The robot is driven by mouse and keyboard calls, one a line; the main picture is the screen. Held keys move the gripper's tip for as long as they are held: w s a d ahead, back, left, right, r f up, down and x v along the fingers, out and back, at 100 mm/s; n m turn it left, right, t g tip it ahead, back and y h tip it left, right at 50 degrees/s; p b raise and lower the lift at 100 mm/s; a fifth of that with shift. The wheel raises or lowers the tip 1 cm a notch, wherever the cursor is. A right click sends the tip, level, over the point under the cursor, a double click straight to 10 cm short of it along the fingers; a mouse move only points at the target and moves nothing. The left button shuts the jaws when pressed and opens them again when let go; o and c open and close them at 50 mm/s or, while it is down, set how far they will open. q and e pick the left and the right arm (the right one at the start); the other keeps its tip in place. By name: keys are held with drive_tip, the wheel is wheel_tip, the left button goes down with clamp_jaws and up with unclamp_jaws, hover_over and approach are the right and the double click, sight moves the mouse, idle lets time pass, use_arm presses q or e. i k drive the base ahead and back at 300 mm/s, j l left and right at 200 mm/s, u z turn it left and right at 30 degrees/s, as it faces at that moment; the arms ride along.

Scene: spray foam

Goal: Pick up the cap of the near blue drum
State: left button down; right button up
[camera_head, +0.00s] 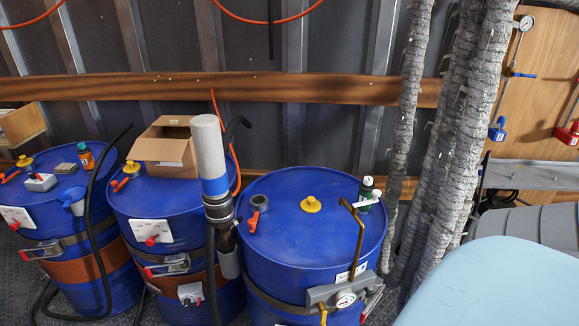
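Several blue drums stand in a row, and the right one (300,250) is the nearest and largest in view. A yellow cap (311,204) with a small raised knob sits on the middle of its top. The cap is uncovered, and nothing touches it from above. A dark round fitting with an orange handle (256,212) is on the same top, left of the cap. A dark green bottle (366,190) and a white-handled item are at its right rim. Neither of my grippers is in view.
A tall grey cylinder with a blue band (212,155) rises at the near drum's left edge. A bent brass-coloured rod (358,240) stands at its front right. An open cardboard box (165,145) sits on the middle drum. Grey wrapped pipes (460,130) rise at right.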

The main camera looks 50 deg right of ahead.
sight(310, 204)
drive_tip(key=l+z, duration=0.1)
drive_tip(key=z, duration=1.15)
